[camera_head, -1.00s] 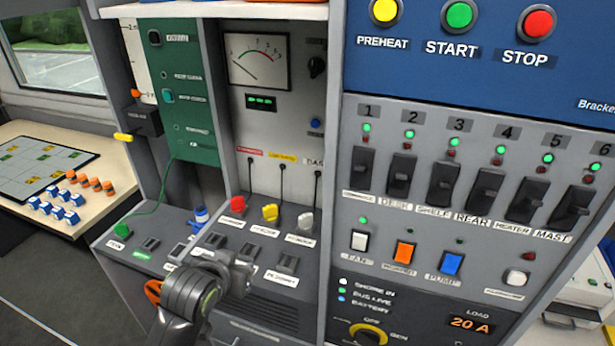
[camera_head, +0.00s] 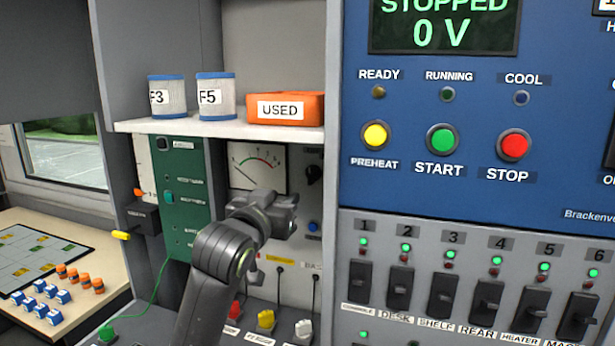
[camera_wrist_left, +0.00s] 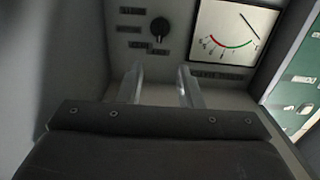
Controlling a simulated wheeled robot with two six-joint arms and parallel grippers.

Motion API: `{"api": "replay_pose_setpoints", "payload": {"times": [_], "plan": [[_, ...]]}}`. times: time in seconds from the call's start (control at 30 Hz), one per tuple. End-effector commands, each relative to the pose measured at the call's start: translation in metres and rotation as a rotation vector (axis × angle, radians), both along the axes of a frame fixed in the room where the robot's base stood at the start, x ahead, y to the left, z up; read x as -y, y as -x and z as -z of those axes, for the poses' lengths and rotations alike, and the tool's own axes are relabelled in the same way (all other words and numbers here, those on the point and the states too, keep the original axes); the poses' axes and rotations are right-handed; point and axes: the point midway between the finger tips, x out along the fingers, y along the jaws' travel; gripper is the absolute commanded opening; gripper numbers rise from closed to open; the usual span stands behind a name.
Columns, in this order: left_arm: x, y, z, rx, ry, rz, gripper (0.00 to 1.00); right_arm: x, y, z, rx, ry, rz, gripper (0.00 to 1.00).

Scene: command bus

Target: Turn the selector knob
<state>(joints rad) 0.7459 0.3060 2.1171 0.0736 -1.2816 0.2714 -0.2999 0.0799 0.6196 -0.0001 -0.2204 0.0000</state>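The black selector knob (camera_head: 314,175) is on the grey panel, just right of the needle meter (camera_head: 258,162). It also shows in the left wrist view (camera_wrist_left: 160,27), with small dark labels around it. My left gripper (camera_head: 278,214) is in front of that panel, below and left of the knob, and covers the lower part of the meter. In the left wrist view its two fingers (camera_wrist_left: 160,78) are apart with nothing between them. The knob is beyond the fingertips, and no contact shows. My right gripper is not in view.
A shelf (camera_head: 225,127) juts out above the panel, with an orange USED bin (camera_head: 285,108) and two filter cans. Coloured plugs with cables (camera_head: 266,320) stand below. The switch panel (camera_head: 420,227) rises at right.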

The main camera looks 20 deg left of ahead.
Motion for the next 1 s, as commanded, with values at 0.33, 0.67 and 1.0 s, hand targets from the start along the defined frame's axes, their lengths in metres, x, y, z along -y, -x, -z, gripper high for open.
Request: {"api": "replay_pose_setpoints", "payload": {"times": [0.33,0.67,1.0], "plan": [[0.002,-0.055,-0.002,-0.003,0.0,0.0,0.33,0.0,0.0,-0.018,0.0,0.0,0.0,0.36],[0.004,-0.102,-0.002,-0.003,0.0,0.0,0.33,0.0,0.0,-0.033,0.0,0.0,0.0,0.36],[0.005,-0.143,-0.001,-0.002,-0.001,0.0,0.33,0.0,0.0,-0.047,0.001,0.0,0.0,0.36]]}}
